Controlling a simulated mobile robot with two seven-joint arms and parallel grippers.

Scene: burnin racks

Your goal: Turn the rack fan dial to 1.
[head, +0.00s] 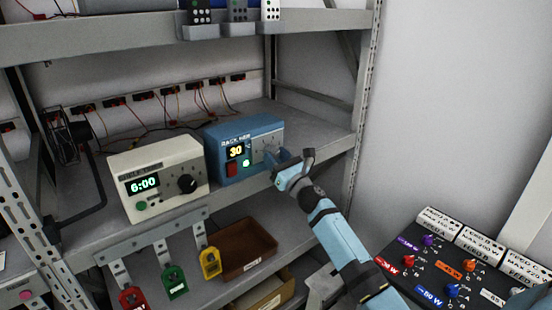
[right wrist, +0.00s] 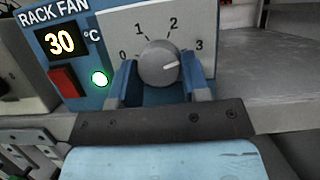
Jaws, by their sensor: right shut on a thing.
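The blue RACK FAN box (head: 255,175) stands on the middle shelf, and its front also fills the top of the right wrist view (right wrist: 100,20). It has a display reading 30 °C, a red switch (right wrist: 65,81) and a lit green lamp (right wrist: 99,78). Its grey round dial (right wrist: 158,63) sits on a pale plate marked 0 to 3. The dial's white mark points right, roughly toward 3. My right gripper (head: 277,158) is at the dial, with its blue fingers on both sides of it, shut on it. My left gripper is not in view.
A cream box (head: 160,205) showing 6:00, with a black knob, stands left of the fan box. Below hang red, green and yellow tags near a brown bin (head: 245,252). A dark panel of coloured knobs (head: 440,265) is at lower right.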

